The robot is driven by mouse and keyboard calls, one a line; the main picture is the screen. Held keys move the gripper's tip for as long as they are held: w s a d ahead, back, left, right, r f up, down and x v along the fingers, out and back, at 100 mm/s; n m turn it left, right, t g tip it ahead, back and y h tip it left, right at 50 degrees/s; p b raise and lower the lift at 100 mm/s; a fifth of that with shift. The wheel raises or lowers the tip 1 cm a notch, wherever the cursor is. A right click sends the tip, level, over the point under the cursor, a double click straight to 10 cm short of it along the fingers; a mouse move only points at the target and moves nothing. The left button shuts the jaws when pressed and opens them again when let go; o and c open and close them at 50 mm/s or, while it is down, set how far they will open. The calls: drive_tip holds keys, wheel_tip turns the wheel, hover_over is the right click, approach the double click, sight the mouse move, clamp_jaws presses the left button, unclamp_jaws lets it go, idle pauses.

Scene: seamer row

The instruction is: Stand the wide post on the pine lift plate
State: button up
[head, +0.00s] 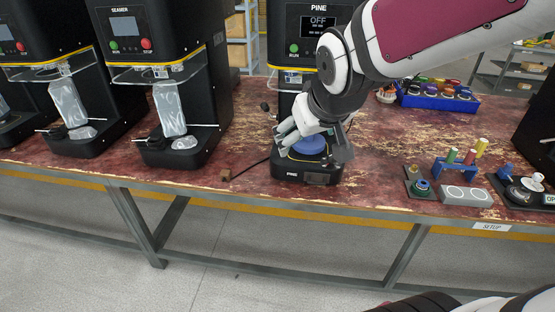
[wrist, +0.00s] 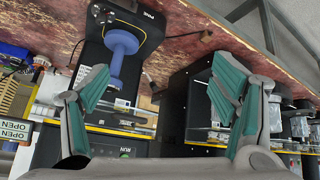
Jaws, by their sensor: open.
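A blue spool-shaped post (wrist: 121,45), which looks like the wide post, stands upright on the base of the pine seamer (head: 318,20). It also shows between my fingers in the head view (head: 309,146). Its wide foot covers the lift plate, which I cannot make out clearly. My gripper (head: 313,143) is open around the blue post's place, with one finger to each side in the head view. In the wrist view my gripper (wrist: 160,82) shows its teal fingers spread wide and empty, with the post apart from both.
At right are a blue rack (head: 455,170) with coloured pegs, a grey two-circle block (head: 466,196) and a dark tray (head: 419,190). A blue bin (head: 438,101) stands behind. A small brown block (head: 226,175) lies by the front edge.

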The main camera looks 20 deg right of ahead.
drive_tip(key=s+a+g+y, duration=0.1)
drive_tip(key=s+a+g, duration=0.1)
drive_tip(key=s, duration=0.7)
drive_tip(key=s+a+g+y, duration=0.1)
drive_tip(key=s+a+g, duration=0.1)
drive_tip(key=s+a, duration=0.3)
drive_tip(key=s, duration=0.4)
drive_tip(key=shift+s+n, duration=0.3)
drive_tip(key=shift+n, duration=0.1)
drive_tip(key=shift+r, duration=0.15)
